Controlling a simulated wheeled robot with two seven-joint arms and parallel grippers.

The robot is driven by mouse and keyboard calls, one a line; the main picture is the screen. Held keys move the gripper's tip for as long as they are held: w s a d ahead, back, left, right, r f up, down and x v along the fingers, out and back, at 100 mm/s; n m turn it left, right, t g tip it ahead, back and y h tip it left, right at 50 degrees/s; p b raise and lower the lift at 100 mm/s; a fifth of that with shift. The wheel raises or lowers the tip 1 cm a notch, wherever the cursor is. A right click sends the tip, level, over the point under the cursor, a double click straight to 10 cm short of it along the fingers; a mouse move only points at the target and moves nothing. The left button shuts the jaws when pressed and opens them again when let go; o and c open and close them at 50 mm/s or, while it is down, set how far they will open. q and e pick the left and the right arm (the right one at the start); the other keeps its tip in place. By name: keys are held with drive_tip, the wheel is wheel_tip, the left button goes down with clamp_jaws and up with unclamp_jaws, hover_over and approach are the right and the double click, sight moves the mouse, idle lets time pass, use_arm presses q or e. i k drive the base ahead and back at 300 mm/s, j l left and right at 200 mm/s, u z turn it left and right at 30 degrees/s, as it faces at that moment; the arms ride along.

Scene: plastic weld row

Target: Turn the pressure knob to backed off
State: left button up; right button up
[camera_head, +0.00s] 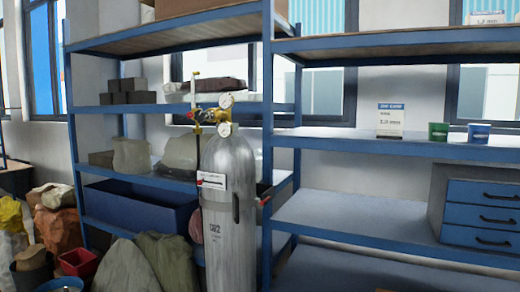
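A tall grey gas cylinder (229,205) stands upright in front of the blue shelving. A brass regulator (209,116) with two round gauges sits on its top; one gauge (226,101) is above the other (225,130). A small red part (191,115) is on the regulator's left side. The pressure knob is too small to make out for sure, and its setting cannot be read. A white label (212,181) hangs on the cylinder's upper left. Neither of my grippers is in view.
A blue bin (140,206) is on the left shelf. Sacks (165,260) and a red bucket (78,262) crowd the lower left.

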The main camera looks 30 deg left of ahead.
sight(200, 116)
drive_tip(key=u, duration=1.25)
